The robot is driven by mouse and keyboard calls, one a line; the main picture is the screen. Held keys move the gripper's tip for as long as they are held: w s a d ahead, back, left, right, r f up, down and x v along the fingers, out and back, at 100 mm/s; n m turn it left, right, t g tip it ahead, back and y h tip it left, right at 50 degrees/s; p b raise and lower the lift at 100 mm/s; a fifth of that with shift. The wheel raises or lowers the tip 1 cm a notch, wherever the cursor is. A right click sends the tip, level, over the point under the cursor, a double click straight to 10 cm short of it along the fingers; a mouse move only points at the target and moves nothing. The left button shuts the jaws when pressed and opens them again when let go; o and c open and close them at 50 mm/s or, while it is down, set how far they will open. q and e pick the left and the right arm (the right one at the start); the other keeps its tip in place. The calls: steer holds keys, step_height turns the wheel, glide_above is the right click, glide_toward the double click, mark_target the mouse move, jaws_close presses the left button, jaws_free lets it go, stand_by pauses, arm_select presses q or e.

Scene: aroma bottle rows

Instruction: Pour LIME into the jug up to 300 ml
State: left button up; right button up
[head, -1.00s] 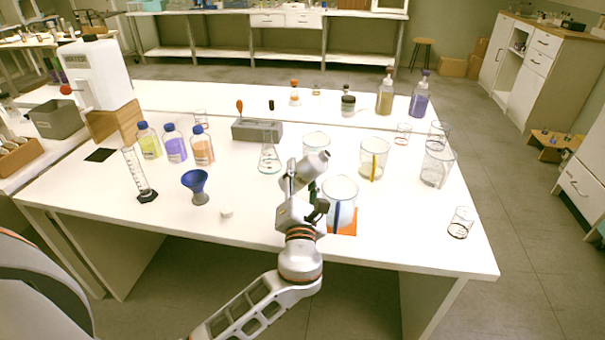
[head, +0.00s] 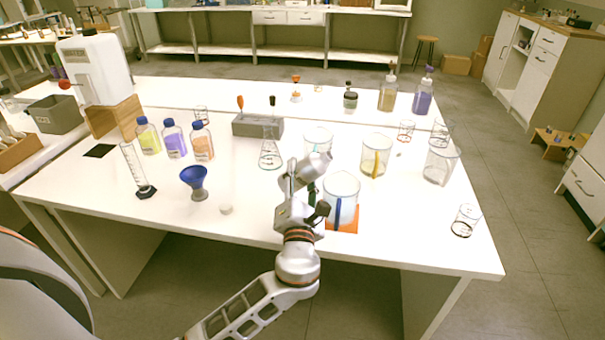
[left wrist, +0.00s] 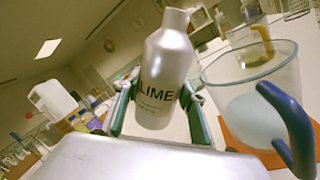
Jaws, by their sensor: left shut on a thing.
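My left gripper (head: 304,198) is shut on a silver bottle labelled LIME (left wrist: 166,82). The left wrist view shows the bottle between its two fingers (left wrist: 158,108), with a narrow neck at the top. In the head view the gripper hides part of the bottle. The clear jug with a blue handle (head: 343,187) stands on an orange mat (head: 350,226) just right of the gripper. The jug also shows in the left wrist view (left wrist: 236,75), right of the bottle and apart from it. Its lower part looks pale; I cannot read its level. My right gripper is out of view.
A yellow-handled jug (head: 383,146) and other clear vessels stand behind and right. A blue funnel (head: 195,180), measuring cylinder (head: 133,166), flask (head: 270,155) and coloured bottles (head: 175,143) stand left. The front table strip left of my arm is mostly clear.

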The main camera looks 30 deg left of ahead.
arm_select(q)
steer(key=shift+f, duration=0.1)
steer(key=shift+a+r+m, duration=0.15)
steer(key=shift+r+m, duration=0.1)
steer(key=shift+m, duration=0.15)
steer(key=shift+s+a+r+m, duration=0.1)
steer(key=shift+a+r+m, duration=0.1)
steer(key=shift+m, duration=0.5)
steer(key=shift+r+t+h, duration=0.1)
steer(key=shift+t+h, duration=0.2)
steer(key=shift+a+m+p, duration=0.15)
steer(key=shift+m+p, duration=0.35)
steer(key=shift+p, duration=0.05)
steer(key=shift+a+m+p, duration=0.15)
steer(key=shift+m+p, duration=0.45)
steer(key=shift+p, duration=0.05)
steer(key=shift+s+r+p, duration=0.1)
steer(key=shift+p, duration=0.35)
steer(key=shift+r+m+p, duration=0.2)
steer(key=shift+m+p, duration=0.4)
